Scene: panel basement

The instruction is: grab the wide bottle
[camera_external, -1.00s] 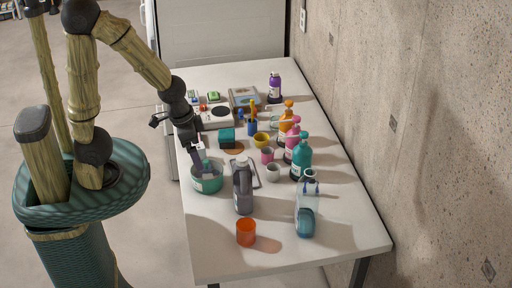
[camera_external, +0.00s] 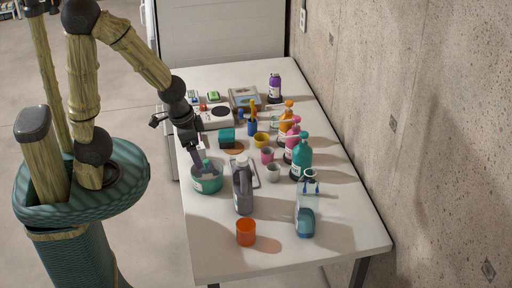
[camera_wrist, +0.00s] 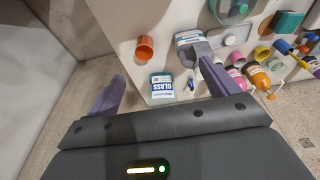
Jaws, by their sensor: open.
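Two broad bottles stand on the table. One is a grey bottle (camera_external: 243,192) with a white label, near the middle left; it also shows in the wrist view (camera_wrist: 190,42). The other is a clear bottle with blue liquid (camera_external: 306,222) at the near right; its label reads GLASS in the wrist view (camera_wrist: 161,90). I cannot tell which one the task means. My gripper (camera_external: 198,162) is open and empty, above the teal bowl at the table's left side. In the wrist view the clear bottle appears between its purple fingers (camera_wrist: 162,72), apart from them.
The teal bowl (camera_external: 207,184) holds a teal item. An orange cup (camera_external: 246,232) stands in front of the grey bottle. Teal (camera_external: 302,160), pink and orange pump bottles stand to the right, near small cups. A concrete wall (camera_external: 420,120) borders the right side.

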